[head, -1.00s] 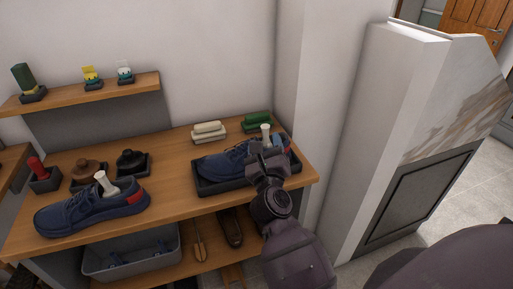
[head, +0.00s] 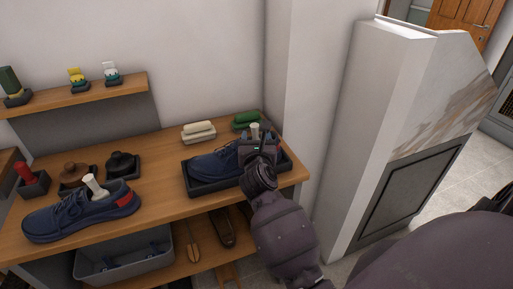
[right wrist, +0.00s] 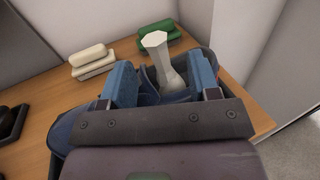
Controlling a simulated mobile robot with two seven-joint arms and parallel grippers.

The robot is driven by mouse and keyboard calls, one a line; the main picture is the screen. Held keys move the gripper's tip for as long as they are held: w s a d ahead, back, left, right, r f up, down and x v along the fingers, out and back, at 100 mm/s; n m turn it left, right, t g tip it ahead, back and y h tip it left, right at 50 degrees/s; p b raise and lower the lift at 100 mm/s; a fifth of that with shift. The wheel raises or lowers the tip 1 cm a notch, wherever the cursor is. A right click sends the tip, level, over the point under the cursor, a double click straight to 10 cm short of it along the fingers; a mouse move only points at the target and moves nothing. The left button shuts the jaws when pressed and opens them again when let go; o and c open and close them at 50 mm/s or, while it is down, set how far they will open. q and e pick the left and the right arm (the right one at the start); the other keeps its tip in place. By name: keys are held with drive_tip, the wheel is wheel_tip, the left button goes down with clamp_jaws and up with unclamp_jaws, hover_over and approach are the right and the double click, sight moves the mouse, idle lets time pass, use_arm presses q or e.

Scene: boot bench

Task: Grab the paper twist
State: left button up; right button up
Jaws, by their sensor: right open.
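A white paper twist (head: 255,131) stands up out of the opening of a navy shoe (head: 214,164) that sits in a dark tray (head: 204,188) at the right of the bench. It also shows in the right wrist view (right wrist: 160,58), its flared top up and its lower end in the shoe. My right gripper (head: 257,140) is open, its two blue-padded fingers (right wrist: 162,84) on either side of the twist with gaps visible. A second white twist (head: 95,186) leans in another navy shoe (head: 76,217) at the left. My left gripper is not in view.
Cream (head: 198,132) and green (head: 247,120) blocks lie behind the tray. Brushes (head: 122,164), a red-topped item (head: 29,178) and a small shelf (head: 88,94) are at the left. A white wall column (head: 306,110) stands close at the right.

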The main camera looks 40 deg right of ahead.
sight(255, 131)
drive_tip(key=shift+x, duration=2.35)
drive_tip(key=shift+w+a+r, duration=0.1)
drive_tip(key=shift+c, duration=0.3)
clamp_jaws()
